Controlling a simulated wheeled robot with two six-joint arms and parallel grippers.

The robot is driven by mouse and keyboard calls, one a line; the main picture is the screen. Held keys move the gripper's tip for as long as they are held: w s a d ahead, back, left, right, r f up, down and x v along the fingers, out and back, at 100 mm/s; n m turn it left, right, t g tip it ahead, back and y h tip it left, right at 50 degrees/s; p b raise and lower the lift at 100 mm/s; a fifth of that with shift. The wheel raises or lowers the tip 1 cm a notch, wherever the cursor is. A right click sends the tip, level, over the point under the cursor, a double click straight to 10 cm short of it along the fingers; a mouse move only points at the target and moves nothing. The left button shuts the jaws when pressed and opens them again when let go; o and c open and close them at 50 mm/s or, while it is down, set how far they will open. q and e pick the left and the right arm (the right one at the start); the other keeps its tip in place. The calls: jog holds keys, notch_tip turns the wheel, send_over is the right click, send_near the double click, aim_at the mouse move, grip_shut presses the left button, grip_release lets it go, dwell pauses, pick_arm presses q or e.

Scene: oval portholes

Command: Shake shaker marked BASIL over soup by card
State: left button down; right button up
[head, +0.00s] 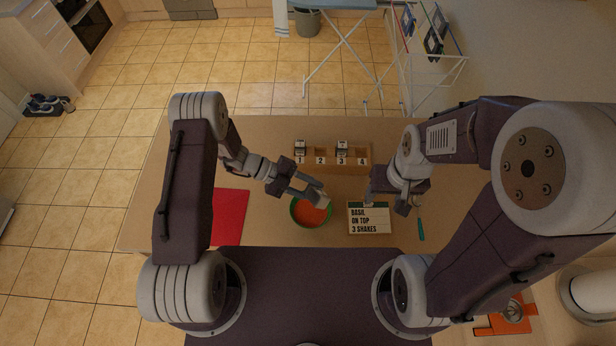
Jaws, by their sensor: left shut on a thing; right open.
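My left gripper (314,194) is shut on a small pale shaker (317,191), mostly hidden by the fingers. I cannot read its label or tell its tilt. It is over the upper part of the green bowl of orange-red soup (310,212). The card (369,223), right of the bowl, reads "BASIL ON TOP 3 SHAKES". My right gripper (386,200) is open and empty above the card's top edge. A wooden rack (333,164) behind the bowl has places numbered 1 to 4. Shakers stand at place 1 (300,147) and place 3 (342,147); places 2 and 4 look empty.
A red mat (230,215) lies left of the bowl. A thin teal-handled tool (421,229) lies right of the card. An orange item with a metal piece (490,328) is at lower right. The table (270,135) is bare around the rack.

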pick_arm(q)
jog(key=shift+s+d+f, duration=0.1)
jog(key=shift+s+d, duration=0.05)
jog(key=shift+d, duration=0.1)
notch_tip(320, 180, down, 2)
jog(key=shift+f+b, duration=0.2)
jog(key=shift+b, duration=0.95)
jog(key=shift+a, duration=0.1)
